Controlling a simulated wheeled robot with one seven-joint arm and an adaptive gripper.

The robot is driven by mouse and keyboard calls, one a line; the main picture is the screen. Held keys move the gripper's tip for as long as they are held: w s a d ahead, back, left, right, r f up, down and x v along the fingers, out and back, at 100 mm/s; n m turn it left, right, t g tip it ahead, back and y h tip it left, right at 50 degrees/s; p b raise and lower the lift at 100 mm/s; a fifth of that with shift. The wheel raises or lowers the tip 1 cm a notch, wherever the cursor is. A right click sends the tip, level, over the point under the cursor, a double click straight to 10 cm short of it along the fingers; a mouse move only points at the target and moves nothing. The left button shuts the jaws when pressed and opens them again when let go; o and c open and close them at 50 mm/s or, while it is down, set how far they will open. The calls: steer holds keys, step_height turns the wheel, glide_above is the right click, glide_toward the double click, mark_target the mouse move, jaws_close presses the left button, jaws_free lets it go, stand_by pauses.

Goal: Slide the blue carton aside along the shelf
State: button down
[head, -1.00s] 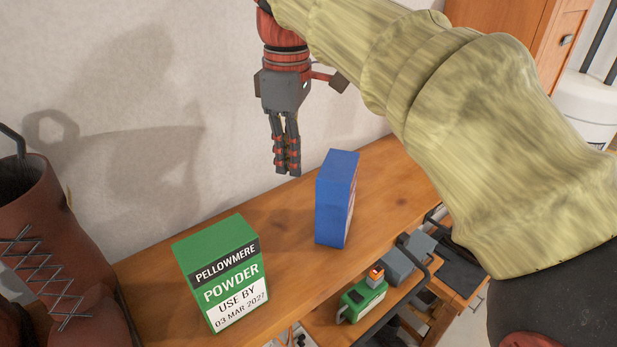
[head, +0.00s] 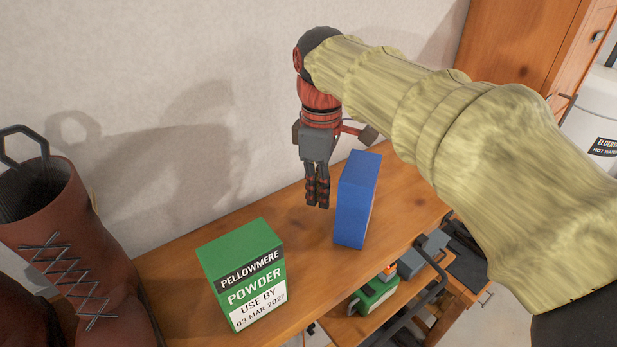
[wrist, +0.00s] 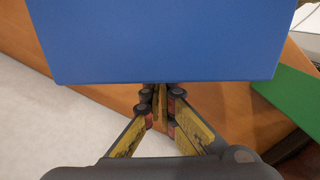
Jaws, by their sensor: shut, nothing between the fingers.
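The blue carton (head: 354,205) stands upright on the wooden shelf (head: 405,217), to the right of the green powder carton. My gripper (head: 317,204) is shut and empty, pointing down just left of the blue carton, on its wall side. In the wrist view the blue carton (wrist: 165,40) fills the top, and the closed fingertips (wrist: 160,92) are at its lower edge in the picture. I cannot tell whether they touch it.
A green powder carton (head: 243,275) stands nearer on the shelf. A brown laced boot (head: 70,245) is at the left. The wall (head: 215,60) runs behind the shelf. A green item (head: 372,298) sits on a lower level. Shelf surface right of the blue carton is clear.

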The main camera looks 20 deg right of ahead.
mark_target(349, 163)
steer(key=shift+s+d, duration=0.55)
steer(key=shift+d, duration=0.15)
steer(key=shift+d, duration=0.1)
steer(key=shift+s+d, duration=1.15)
steer(key=shift+d, duration=0.25)
steer(key=shift+w+a, duration=0.1)
steer(key=shift+w, duration=0.1)
step_height(349, 163, up, 12)
steer(key=shift+f, duration=0.1)
